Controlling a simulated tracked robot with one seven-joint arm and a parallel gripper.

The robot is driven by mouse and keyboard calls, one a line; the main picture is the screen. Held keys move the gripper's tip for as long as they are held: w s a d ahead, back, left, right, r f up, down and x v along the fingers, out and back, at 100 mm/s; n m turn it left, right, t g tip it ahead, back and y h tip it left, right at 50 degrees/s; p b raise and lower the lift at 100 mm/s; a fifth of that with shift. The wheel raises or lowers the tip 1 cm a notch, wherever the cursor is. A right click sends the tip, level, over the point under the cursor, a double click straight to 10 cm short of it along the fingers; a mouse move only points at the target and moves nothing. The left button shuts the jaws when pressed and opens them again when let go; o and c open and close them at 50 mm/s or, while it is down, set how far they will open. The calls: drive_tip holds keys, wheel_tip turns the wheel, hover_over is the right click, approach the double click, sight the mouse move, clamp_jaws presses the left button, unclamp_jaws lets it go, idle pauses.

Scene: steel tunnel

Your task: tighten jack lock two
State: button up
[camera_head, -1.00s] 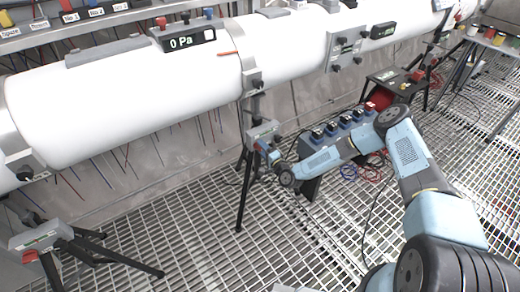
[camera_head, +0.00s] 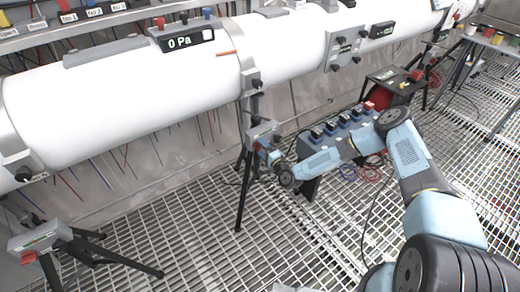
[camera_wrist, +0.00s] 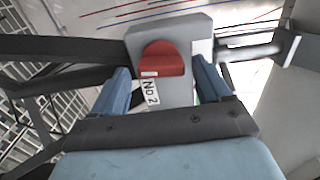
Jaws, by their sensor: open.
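The jack lock two is a red rounded knob (camera_wrist: 163,60) on a grey block, with a white tag (camera_wrist: 150,93) reading "No 2" hanging at it in the wrist view. My gripper (camera_wrist: 168,85) is open, with one blue finger to each side of the knob and tag. I cannot tell whether either finger touches the knob. In the head view my gripper (camera_head: 268,152) is at the head of the middle jack stand (camera_head: 262,132), under the white pipe (camera_head: 130,85), and hides the knob.
Another tripod jack (camera_head: 40,236) stands at the left. A blue box with several black knobs (camera_head: 335,128) and coiled cables (camera_head: 362,172) are behind my arm. A gauge on the pipe reads 0 Pa (camera_head: 188,40). The grating floor in front is mostly clear.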

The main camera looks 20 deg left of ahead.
drive_tip(key=shift+s, duration=0.15)
drive_tip(key=v, duration=1.3)
drive_tip(key=shift+d, duration=0.35)
drive_tip(key=shift+s, duration=0.15)
